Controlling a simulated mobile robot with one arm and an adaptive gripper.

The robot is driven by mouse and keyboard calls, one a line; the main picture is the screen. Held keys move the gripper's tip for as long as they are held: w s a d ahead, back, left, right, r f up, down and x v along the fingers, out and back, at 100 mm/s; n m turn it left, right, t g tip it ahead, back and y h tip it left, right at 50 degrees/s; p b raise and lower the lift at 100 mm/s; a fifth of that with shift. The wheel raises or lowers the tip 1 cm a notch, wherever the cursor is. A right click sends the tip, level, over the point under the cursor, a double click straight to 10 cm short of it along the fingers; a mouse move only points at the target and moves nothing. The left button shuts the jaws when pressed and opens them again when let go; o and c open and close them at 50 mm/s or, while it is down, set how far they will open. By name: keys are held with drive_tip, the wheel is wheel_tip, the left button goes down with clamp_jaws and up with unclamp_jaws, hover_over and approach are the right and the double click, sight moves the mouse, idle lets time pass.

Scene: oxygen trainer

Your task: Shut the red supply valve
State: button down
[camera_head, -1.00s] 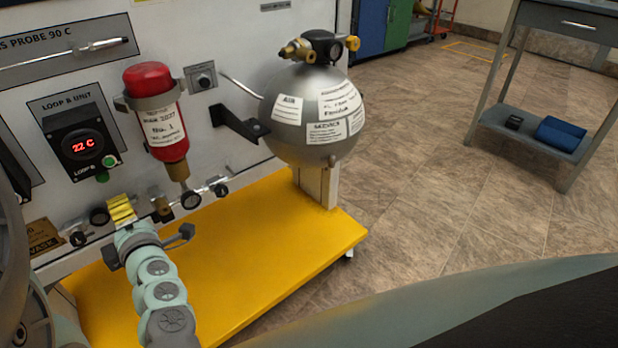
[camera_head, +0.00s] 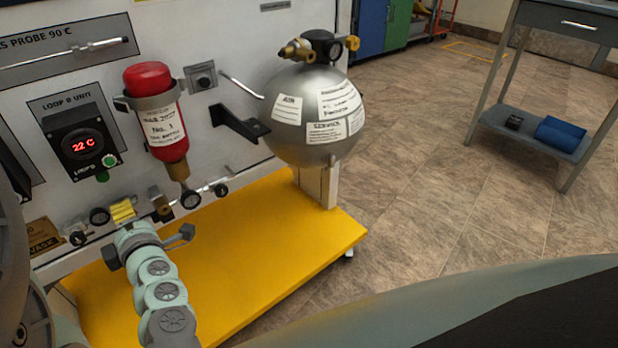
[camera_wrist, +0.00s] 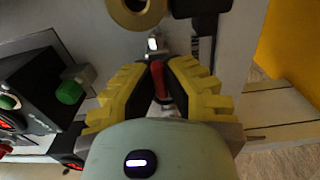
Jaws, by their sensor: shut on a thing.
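In the wrist view, my gripper (camera_wrist: 160,82) has its two yellow-backed, dark-padded fingers closed on the red supply valve's handle (camera_wrist: 158,78). The red handle shows as a narrow strip between the pads, and the rest of it is hidden by the fingers. In the head view, my gripper (camera_head: 122,210) is at the pipe line low on the white panel, left of the red bottle's lower end. The valve handle itself cannot be made out there, as the gripper covers it.
A red bottle (camera_head: 152,80) hangs in a bracket above and to the right of my gripper. A black bracket (camera_head: 238,124) and a silver sphere (camera_head: 312,105) stand further right. The yellow base (camera_head: 255,245) is clear. A loop unit (camera_head: 82,140) is above.

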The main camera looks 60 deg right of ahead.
drive_tip(key=shift+m, duration=0.3)
drive_tip(key=m+p, duration=0.1)
drive_tip(key=m, duration=0.3)
drive_tip(key=shift+p, duration=0.3)
drive_tip(key=m+p, duration=0.3)
drive_tip(key=m, duration=0.1)
drive_tip(key=shift+m, duration=0.3)
drive_tip(key=m+p, duration=0.3)
drive_tip(key=m, duration=0.1)
drive_tip(key=shift+f+m+p, duration=0.1)
drive_tip(key=shift+m+p, duration=1.35)
drive_tip(key=shift+m, duration=0.75)
drive_tip(key=c, duration=1)
unclamp_jaws()
drive_tip(key=shift+w, duration=0.1)
drive_tip(key=shift+c, duration=0.2)
